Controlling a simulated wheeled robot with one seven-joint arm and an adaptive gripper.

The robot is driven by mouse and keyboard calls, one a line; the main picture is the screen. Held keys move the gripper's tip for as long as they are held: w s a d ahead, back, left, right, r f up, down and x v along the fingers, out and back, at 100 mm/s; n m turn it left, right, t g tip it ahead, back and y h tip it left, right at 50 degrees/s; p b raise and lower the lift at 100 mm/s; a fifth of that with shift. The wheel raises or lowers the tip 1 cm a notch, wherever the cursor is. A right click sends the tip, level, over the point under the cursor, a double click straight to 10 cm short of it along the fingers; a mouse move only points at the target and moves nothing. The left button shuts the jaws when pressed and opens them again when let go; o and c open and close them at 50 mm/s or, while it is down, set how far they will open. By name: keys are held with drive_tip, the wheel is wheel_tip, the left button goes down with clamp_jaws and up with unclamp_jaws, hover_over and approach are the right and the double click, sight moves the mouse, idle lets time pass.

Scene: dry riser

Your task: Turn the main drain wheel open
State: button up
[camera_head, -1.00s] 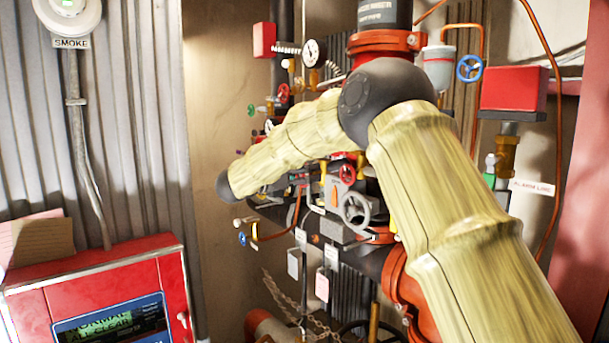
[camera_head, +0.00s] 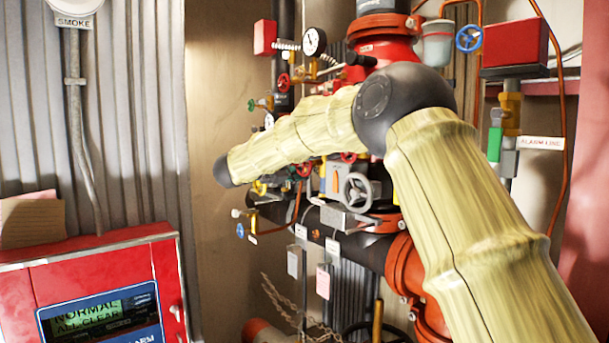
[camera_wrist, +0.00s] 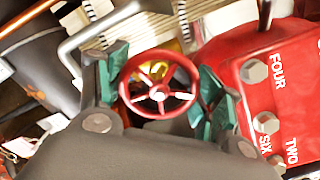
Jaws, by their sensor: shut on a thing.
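A red handwheel (camera_wrist: 158,86) with several spokes sits between the green-padded fingers of my gripper (camera_wrist: 160,88) in the wrist view. The pads are on both sides of its rim, and my gripper is shut on it. No label naming this wheel is readable. In the head view my arm crosses the pipework and hides my gripper; I cannot tell which of the red wheels there is the held one. A grey handwheel (camera_head: 357,191) stands free below my forearm in the head view.
A red housing marked with numbers (camera_wrist: 270,90) is close on the right in the wrist view. In the head view, a blue wheel (camera_head: 468,39), a gauge (camera_head: 314,41) and a red alarm box (camera_head: 514,47) surround the riser. A red panel (camera_head: 95,285) stands lower left.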

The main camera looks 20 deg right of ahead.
drive_tip(key=n+b, duration=0.1)
drive_tip(key=n, duration=0.2)
drive_tip(key=shift+f+n, duration=0.15)
drive_tip(key=shift+n, duration=0.15)
drive_tip(key=n, duration=0.3)
drive_tip(key=shift+n, duration=0.3)
drive_tip(key=n, duration=0.3)
drive_tip(key=shift+n, duration=0.4)
drive_tip(key=n+p, duration=0.2)
drive_tip(key=n, duration=0.1)
drive_tip(key=shift+n, duration=0.3)
drive_tip(key=n+p, duration=0.3)
drive_tip(key=n, duration=0.1)
drive_tip(key=shift+n, duration=0.3)
drive_tip(key=n+p, duration=0.3)
drive_tip(key=shift+n, duration=0.3)
drive_tip(key=n+p, duration=0.1)
drive_tip(key=n, duration=0.1)
drive_tip(key=n+p, duration=0.2)
drive_tip(key=n, duration=0.1)
drive_tip(key=shift+s+f, duration=0.1)
drive_tip(key=shift+f, duration=0.1)
drive_tip(key=shift+n, duration=0.3)
drive_tip(key=o, duration=1)
